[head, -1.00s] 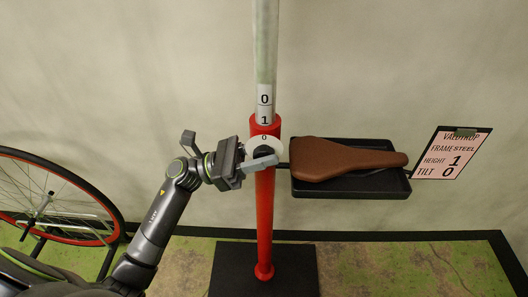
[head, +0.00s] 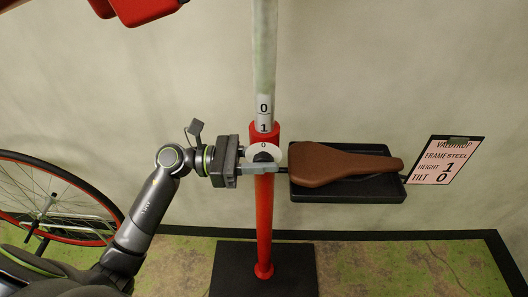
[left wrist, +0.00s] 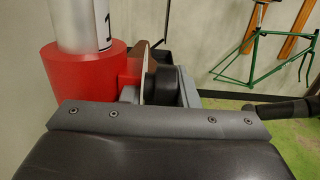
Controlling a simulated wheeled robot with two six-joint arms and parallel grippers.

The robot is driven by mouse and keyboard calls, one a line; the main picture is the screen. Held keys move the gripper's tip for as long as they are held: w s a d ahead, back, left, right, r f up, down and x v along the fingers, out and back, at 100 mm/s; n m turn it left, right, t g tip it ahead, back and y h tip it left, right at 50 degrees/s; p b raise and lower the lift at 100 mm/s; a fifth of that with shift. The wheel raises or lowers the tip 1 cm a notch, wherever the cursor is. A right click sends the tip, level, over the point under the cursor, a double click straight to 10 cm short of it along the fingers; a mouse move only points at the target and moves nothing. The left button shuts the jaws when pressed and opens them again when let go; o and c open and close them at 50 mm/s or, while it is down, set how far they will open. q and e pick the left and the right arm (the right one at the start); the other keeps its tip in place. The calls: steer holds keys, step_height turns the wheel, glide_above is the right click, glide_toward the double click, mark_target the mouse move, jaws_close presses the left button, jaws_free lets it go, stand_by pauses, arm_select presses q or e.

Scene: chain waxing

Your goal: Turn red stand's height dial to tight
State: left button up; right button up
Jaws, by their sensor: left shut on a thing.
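The red stand (head: 264,215) rises upright from a dark base, with a pale numbered pole (head: 264,60) in its red collar. The height dial (head: 273,149) is a white disc marked 0 with a black knob on the collar's front. My left gripper (head: 264,166) reaches in level from the left, shut on the dial's knob. In the left wrist view the black knob (left wrist: 163,80) sits between the two grey fingers, with the disc edge-on behind it. The gripper partly hides the dial's lower part. My right gripper is not in view.
A black tray (head: 350,190) with a brown saddle (head: 340,164) stands right of the dial. A card (head: 443,160) reads height 1, tilt 0. A red and black thing (head: 140,10) hangs at top left. A wheel (head: 50,200) stands at left.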

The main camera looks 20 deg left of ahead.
arm_select(q)
steer(key=g+y+p, duration=0.1)
steer(key=y, duration=0.1)
steer(key=shift+s+y, duration=0.2)
steer(key=shift+y, duration=0.2)
steer(key=shift+d+g+y, duration=0.1)
steer(key=shift+g+y, duration=0.2)
steer(key=shift+y, duration=0.5)
steer(key=shift+f+y, duration=0.1)
steer(key=shift+y, duration=0.3)
steer(key=shift+g+y, duration=0.3)
steer(key=shift+y, duration=0.3)
steer(key=shift+f+g+y+b, duration=0.15)
steer(key=shift+g+y+b, duration=0.35)
steer(key=shift+y, duration=0.6)
steer(key=shift+c, duration=0.2)
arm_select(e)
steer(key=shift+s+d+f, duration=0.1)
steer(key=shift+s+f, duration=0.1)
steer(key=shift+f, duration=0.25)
arm_select(q)
steer(key=shift+o, duration=0.2)
steer(key=o, duration=0.6)
steer(key=shift+o, duration=0.9)
steer(key=shift+s+d, duration=0.15)
steer(key=shift+d, duration=0.05)
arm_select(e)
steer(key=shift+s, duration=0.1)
